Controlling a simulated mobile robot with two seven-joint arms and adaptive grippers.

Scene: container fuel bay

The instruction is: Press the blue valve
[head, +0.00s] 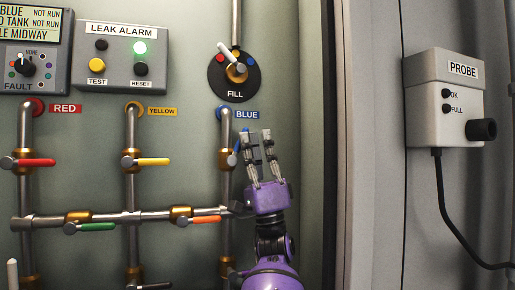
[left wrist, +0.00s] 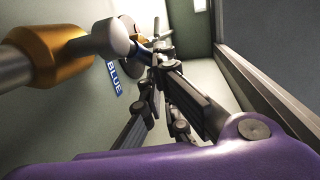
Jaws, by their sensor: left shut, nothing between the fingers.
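The blue valve sits on the right-hand pipe under the BLUE label (head: 247,115). Its blue handle (head: 233,160) slants upward and is partly hidden behind my left gripper. My left gripper (head: 257,140), on a purple wrist, points up in front of the wall, just right of the valve, shut with nothing in it. In the left wrist view, the valve's brass body (left wrist: 48,52) and grey hub are at upper left, and the blue handle (left wrist: 143,47) runs toward the fingers (left wrist: 157,75). I cannot tell whether they touch. My right gripper is not in view.
Red (head: 36,162) and yellow (head: 153,162) valve handles stand to the left. Green (head: 98,227) and orange (head: 206,219) handles lie on the cross pipe below. A FILL dial (head: 235,84) is above. A PROBE box (head: 435,90) hangs at right.

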